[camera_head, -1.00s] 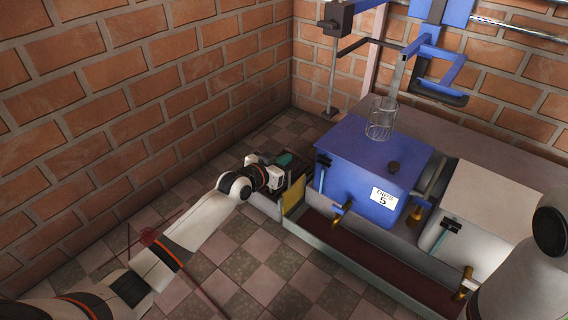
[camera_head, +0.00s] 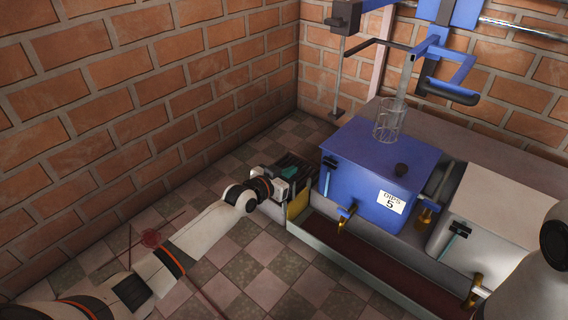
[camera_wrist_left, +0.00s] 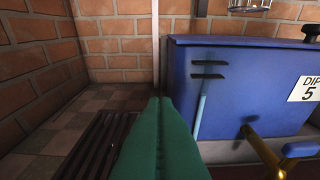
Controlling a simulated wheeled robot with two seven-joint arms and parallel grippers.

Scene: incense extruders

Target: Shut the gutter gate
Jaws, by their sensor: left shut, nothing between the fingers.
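A yellow plate (camera_head: 299,203), which looks like the gutter gate, stands at the left end of the long gutter (camera_head: 350,264) in front of the blue box. My left gripper (camera_head: 290,172) is just behind and left of the plate, low beside the blue box. Its green fingers (camera_wrist_left: 160,140) are together in the left wrist view, with nothing between them, over a dark slatted grate (camera_wrist_left: 98,143). The plate is not visible in the left wrist view. I cannot tell whether gripper and plate touch. My right gripper is out of view.
The blue box (camera_head: 365,185) labelled DIPS 5 has a brass tap (camera_head: 343,219) over the gutter. A glass beaker (camera_head: 387,122) stands on it. A white box (camera_head: 492,215) is to the right. A brick wall (camera_head: 150,110) bounds the left; the checkered floor (camera_head: 262,275) in front is open.

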